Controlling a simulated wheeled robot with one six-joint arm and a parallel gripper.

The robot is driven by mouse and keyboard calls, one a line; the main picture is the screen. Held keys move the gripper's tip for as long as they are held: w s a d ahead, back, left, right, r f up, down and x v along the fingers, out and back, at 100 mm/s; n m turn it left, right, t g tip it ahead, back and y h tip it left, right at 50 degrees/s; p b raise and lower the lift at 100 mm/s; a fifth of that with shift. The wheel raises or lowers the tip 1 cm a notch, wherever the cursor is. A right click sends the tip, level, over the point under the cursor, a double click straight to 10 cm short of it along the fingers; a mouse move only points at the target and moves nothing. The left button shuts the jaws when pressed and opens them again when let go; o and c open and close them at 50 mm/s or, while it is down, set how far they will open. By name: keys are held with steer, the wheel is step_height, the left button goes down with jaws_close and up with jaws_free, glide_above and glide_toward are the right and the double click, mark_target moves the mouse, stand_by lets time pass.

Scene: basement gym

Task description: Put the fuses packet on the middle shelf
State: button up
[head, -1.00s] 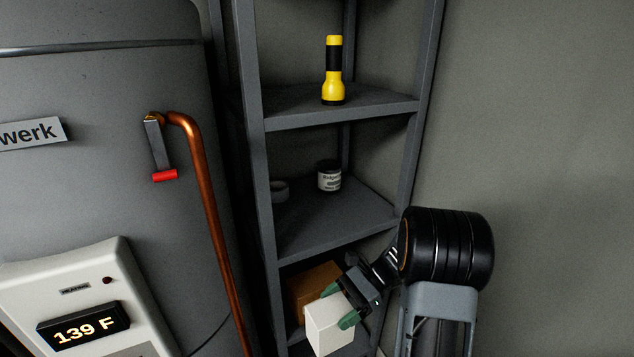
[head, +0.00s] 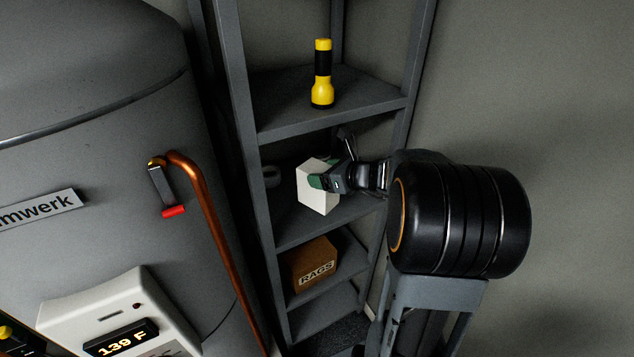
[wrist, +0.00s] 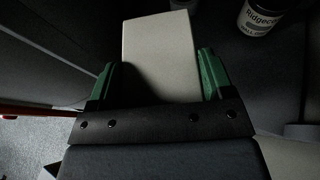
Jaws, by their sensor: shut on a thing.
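My gripper (head: 322,181) is shut on a plain white box-shaped packet (head: 314,197), gripped between its green fingertips. No label shows on the packet's visible faces. In the head view the packet appears in front of or over the middle shelf (head: 290,233); I cannot tell whether it touches the shelf. The wrist view also shows the white packet (wrist: 160,62) between both green fingers, with dark shelf surface beyond it.
A labelled jar (wrist: 262,14) stands right of the packet in the wrist view. A yellow flashlight (head: 322,75) stands on the shelf above. A brown RAGS box (head: 312,264) sits below. A copper pipe (head: 207,225) runs left of the rack.

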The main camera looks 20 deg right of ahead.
steer(key=w, duration=0.1)
steer(key=w+d+f, duration=0.1)
steer(key=w+f, duration=0.1)
steer(key=w, duration=0.1)
steer(key=shift+d+p, duration=0.15)
steer(key=shift+p, duration=0.25)
steer(key=w+d+f+p, duration=0.1)
steer(key=w+f, duration=0.3)
steer(key=f, duration=0.4)
steer(key=shift+w+d+f+p, duration=0.15)
steer(key=shift+f+p, duration=0.15)
steer(key=shift+p, duration=0.1)
steer(key=shift+f, duration=0.1)
steer(key=o, duration=1.3)
